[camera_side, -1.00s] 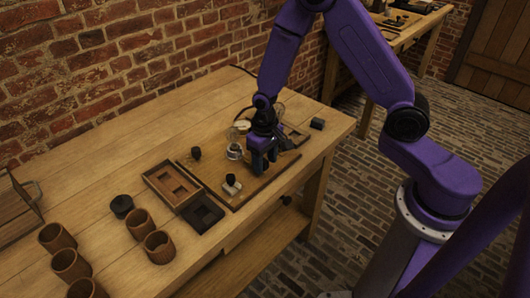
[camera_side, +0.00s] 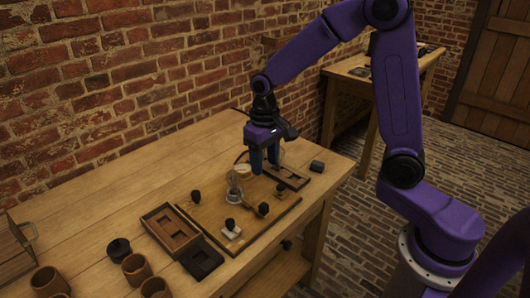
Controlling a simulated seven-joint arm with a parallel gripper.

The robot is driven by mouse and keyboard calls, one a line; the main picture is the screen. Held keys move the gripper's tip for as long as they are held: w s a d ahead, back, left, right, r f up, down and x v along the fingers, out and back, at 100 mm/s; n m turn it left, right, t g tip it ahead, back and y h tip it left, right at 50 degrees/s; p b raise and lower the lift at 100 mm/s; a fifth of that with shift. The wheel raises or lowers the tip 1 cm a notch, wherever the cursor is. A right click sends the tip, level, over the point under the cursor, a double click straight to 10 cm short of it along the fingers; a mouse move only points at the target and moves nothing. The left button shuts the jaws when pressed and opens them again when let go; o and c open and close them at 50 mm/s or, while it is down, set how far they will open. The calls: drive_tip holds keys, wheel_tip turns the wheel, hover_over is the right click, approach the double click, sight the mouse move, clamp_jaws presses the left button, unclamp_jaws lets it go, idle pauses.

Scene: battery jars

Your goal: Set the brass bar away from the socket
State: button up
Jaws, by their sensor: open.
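My gripper (camera_side: 265,167) points down with its two dark blue fingers apart, over the far right part of a wooden board (camera_side: 258,222). I see nothing between the fingers. A small glass jar (camera_side: 234,193) stands on the board to the left of and below the fingers. Dark knobs stand on the board, one at the left (camera_side: 195,197) and one at the right (camera_side: 263,209). A pale block with a dark knob (camera_side: 231,230) sits near the board's front edge. I cannot make out the brass bar or the socket for certain at this size.
A wooden tray with recesses (camera_side: 287,180) lies to the right of the fingers, with a dark block (camera_side: 317,166) beyond it. A reddish recessed tray (camera_side: 171,228) and a dark tray (camera_side: 201,262) lie left of the board. Brown cups (camera_side: 137,269) stand at front left. The back left tabletop is clear.

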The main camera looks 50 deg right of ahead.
wheel_tip(320, 180, up, 2)
idle(0.5)
drive_tip(key=s+r+n, duration=0.1)
drive_tip(key=s+n, duration=1.1)
drive_tip(key=s, duration=1.3)
drive_tip(key=shift+s+d+r+n, duration=0.3)
drive_tip(key=shift+s+d+r, duration=0.05)
drive_tip(key=shift+r, duration=0.05)
